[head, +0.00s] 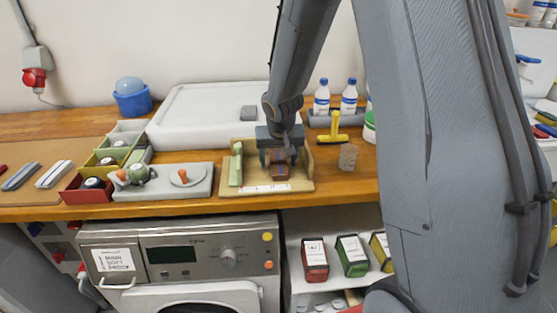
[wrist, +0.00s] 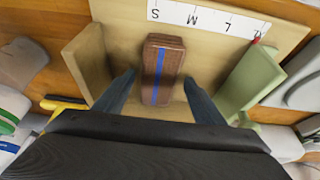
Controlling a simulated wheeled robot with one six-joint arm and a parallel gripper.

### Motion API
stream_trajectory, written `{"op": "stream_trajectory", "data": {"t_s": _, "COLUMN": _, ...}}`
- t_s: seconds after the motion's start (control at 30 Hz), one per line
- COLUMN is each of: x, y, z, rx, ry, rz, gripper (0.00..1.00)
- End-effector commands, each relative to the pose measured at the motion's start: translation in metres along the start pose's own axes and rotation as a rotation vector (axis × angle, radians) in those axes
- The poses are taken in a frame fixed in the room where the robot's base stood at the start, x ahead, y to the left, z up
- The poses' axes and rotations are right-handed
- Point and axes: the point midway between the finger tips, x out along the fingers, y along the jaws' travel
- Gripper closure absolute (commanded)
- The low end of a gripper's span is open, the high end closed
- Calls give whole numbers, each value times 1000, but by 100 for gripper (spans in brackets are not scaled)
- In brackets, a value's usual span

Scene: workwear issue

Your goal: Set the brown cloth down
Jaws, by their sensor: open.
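The brown cloth (wrist: 162,66) is a folded brown block with a blue stripe. In the wrist view it lies on a pale wooden board (wrist: 120,20) with side walls and a white strip marked S, M, L. My gripper (wrist: 160,90) is open, with one finger on either side of the cloth's near end and a gap at each side. In the head view my gripper (head: 279,160) is low over the board, and the cloth (head: 280,170) shows between and below the fingers. Part of the cloth is hidden there by the gripper.
A green block (wrist: 245,80) stands on the board's right in the wrist view. In the head view a grey tray (head: 160,192) and coloured bins (head: 88,190) are left of the board. A brown-grey block (head: 348,157) and a yellow tool (head: 333,132) are right of it.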

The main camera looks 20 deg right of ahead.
Motion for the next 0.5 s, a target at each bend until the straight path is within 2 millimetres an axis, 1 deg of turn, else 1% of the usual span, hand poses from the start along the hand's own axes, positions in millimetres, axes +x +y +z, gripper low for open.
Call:
{"op": "stream_trajectory", "data": {"t_s": 0.1, "x": -4, "y": 0, "z": -1, "rx": 0, "ry": 0, "rz": 0, "gripper": 37}}
{"op": "stream_trajectory", "data": {"t_s": 0.17, "x": -10, "y": 0, "z": -2, "rx": -1, "ry": 3, "rz": 0, "gripper": 37}}
{"op": "stream_trajectory", "data": {"t_s": 0.5, "x": -65, "y": 0, "z": -2, "rx": 1, "ry": 5, "rz": -1, "gripper": 37}}
